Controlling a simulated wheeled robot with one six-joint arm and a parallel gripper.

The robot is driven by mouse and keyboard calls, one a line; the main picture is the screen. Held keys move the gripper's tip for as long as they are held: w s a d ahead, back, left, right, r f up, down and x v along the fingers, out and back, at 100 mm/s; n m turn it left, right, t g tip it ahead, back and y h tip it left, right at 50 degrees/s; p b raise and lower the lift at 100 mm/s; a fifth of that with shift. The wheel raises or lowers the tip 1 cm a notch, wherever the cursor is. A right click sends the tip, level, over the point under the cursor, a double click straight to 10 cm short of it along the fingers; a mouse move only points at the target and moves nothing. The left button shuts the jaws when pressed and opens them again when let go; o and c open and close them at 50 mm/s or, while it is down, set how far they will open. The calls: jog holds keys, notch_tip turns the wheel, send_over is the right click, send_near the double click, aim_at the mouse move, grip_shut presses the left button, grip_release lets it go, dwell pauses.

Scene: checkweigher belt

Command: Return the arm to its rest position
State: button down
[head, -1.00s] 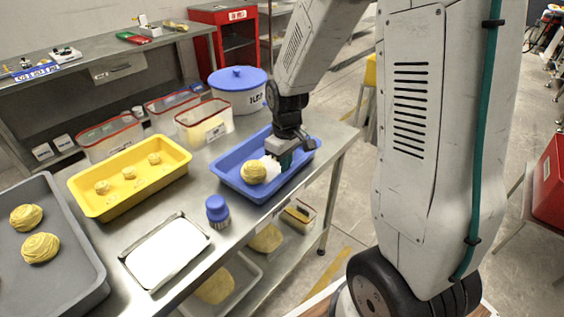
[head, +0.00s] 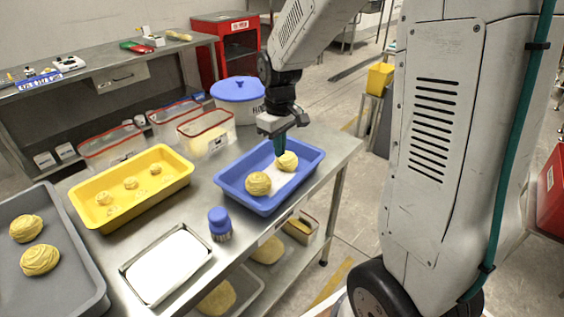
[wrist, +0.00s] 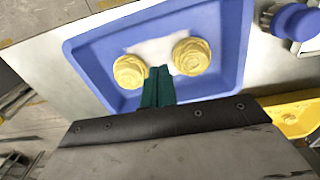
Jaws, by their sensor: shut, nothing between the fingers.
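My gripper (head: 280,146) is above the blue tray (head: 233,190) on the steel table, with its green fingers shut and empty. Two yellow swirled dough pieces lie in the tray: one at the near left (head: 258,184) and one at the right (head: 287,161), close by the fingertips in the head view. In the wrist view the shut fingers (wrist: 158,86) point between the two pieces, over the tray (wrist: 232,50). Whether the fingers touch the right piece cannot be told.
A grey tray (head: 97,290) with two dough pieces is at left.

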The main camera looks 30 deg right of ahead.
jog(key=s+a+r+m, duration=0.1)
jog(key=s+r, duration=0.3)
jog(key=s, duration=0.4)
jog(key=s+a+r+m, duration=0.1)
jog(key=s+a+r, duration=0.2)
jog(key=s, duration=0.5)
jog(key=s+a+r+m+t, duration=0.1)
jog(key=s+a+r, duration=0.1)
jog(key=s+r, duration=0.3)
jog(key=shift+s+m, duration=0.3)
jog(key=shift+s, duration=1.7)
